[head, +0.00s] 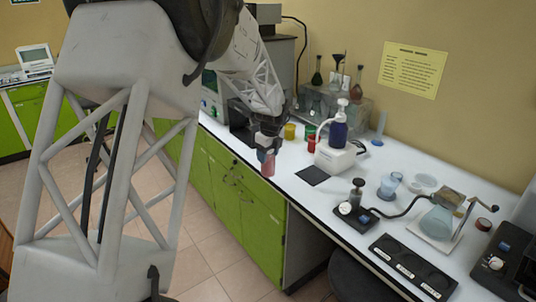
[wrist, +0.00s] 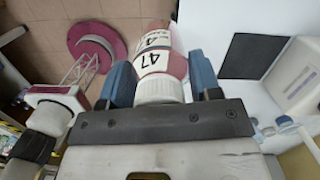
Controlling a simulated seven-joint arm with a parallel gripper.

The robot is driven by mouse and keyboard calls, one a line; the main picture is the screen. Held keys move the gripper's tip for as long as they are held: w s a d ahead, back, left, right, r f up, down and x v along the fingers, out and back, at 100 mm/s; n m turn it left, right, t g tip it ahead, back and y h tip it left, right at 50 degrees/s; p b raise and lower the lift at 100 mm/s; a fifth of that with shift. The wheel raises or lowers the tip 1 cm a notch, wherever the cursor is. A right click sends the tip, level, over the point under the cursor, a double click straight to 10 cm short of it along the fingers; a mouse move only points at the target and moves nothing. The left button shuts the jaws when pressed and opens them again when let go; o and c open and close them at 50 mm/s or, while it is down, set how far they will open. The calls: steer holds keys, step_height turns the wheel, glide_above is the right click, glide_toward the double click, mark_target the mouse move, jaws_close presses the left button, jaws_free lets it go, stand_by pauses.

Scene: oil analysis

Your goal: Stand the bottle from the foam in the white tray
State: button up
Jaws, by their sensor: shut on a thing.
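My gripper (head: 267,147) is shut on a small bottle (head: 267,164), which hangs below it near the counter's front edge in the head view. In the wrist view my gripper (wrist: 161,82) has its two blue fingers on either side of the bottle (wrist: 158,62). The bottle has a reddish body, a white label reading 47 and a white ribbed cap towards the gripper. A black slab with several white labels (head: 412,266) lies at the counter's right front; I cannot tell whether it is the foam. I cannot clearly single out the white tray.
Red and yellow jars (head: 290,131) stand behind. A flask (head: 437,222) and small instruments crowd the right. Open floor lies left of the counter.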

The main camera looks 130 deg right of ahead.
steer(key=shift+w+d, duration=0.1)
stand_by(0.7)
